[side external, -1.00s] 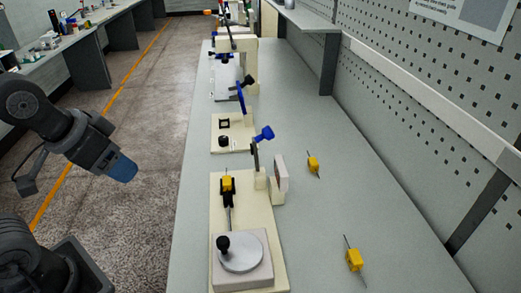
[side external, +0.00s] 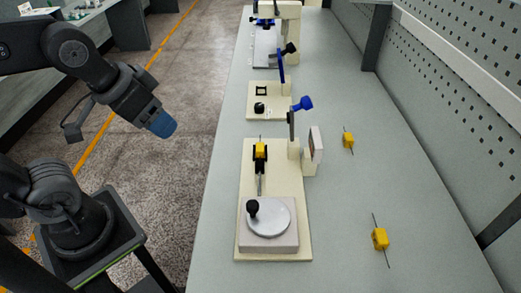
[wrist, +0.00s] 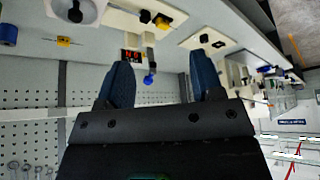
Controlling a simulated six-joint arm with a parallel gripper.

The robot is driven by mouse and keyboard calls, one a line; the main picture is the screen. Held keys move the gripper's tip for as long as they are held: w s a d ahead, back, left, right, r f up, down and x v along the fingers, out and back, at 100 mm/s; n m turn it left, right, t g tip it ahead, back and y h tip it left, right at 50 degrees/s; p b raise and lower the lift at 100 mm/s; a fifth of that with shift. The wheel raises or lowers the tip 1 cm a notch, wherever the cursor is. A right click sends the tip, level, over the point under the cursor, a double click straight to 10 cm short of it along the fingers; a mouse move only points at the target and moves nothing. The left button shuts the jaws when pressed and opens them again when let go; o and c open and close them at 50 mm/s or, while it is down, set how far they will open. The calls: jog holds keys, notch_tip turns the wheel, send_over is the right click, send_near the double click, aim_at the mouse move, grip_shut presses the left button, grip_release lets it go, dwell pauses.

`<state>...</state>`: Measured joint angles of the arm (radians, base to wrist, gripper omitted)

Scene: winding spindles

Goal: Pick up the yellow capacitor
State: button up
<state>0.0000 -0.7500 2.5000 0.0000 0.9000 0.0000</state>
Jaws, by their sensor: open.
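A yellow capacitor (side external: 380,239) with thin wire leads lies on the grey bench at the near right in the side view. A second yellow capacitor (side external: 348,139) lies farther back, right of the winding fixtures. A third yellow piece (side external: 260,150) sits in the black holder of the near fixture. My gripper (side external: 163,126) has blue fingertips and hangs left of the bench, apart from every capacitor. In the wrist view my gripper (wrist: 162,78) is open and empty. That view also shows a yellow capacitor (wrist: 64,41) on the bench and a yellow piece (wrist: 163,21) at a fixture.
The near winding fixture (side external: 246,212) carries a round disc, and a blue-knobbed lever (side external: 304,104) stands behind it. More fixtures (side external: 270,106) line the bench farther back. A pegboard wall (side external: 440,110) bounds the right. The bench right of the fixtures is mostly clear.

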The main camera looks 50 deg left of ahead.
jog(key=shift+c, duration=0.4)
jog(key=n+g, duration=0.6)
jog(key=n, duration=0.3)
send_over(260, 146)
notch_tip(260, 146, down, 7)
notch_tip(260, 146, down, 8)
jog(key=shift+w+f, duration=0.1)
jog(key=shift+f, duration=3.1)
